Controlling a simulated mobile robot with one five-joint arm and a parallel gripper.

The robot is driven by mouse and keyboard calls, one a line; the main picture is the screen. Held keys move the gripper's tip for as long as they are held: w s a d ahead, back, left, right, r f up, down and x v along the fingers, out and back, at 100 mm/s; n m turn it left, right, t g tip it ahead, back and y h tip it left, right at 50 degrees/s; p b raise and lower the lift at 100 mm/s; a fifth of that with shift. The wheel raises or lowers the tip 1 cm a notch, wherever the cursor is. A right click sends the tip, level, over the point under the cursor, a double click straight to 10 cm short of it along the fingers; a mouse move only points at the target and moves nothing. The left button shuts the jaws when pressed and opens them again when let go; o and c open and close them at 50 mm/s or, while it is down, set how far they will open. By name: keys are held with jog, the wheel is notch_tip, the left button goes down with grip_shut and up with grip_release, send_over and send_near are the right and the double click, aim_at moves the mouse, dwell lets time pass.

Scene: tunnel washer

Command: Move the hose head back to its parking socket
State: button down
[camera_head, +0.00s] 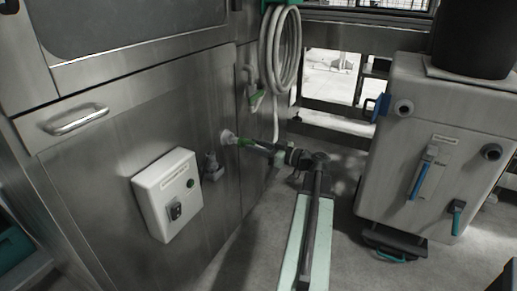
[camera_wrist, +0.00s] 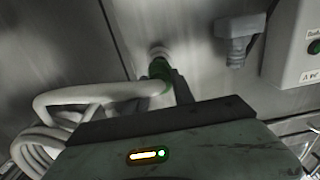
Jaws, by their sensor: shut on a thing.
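The hose head is green, with a white hose bending off it. It shows in the head view (camera_head: 245,142) and in the wrist view (camera_wrist: 160,70). The hose head points at the steel panel. A pale round piece (camera_head: 228,137) lies between its front end and the panel; it also shows in the wrist view (camera_wrist: 158,52). I cannot tell whether this is the parking socket, or whether the head is seated in it.
A grey fitting (camera_head: 211,167) and a white control box (camera_head: 167,194) stick out from the panel close by. A pale tank unit (camera_head: 440,150) stands right. Floor between is mostly clear.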

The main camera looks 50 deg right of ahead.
jog(key=shift+w+a, duration=0.1)
jog(key=shift+w, duration=0.25)
jog(key=shift+w, duration=0.1)
jog(key=shift+x, duration=0.8)
jog(key=shift+w+a, duration=0.1)
jog(key=shift+w, duration=0.25)
dwell(0.6)
jog(key=c, duration=1)
grip_release()
jog(key=shift+s, duration=0.1)
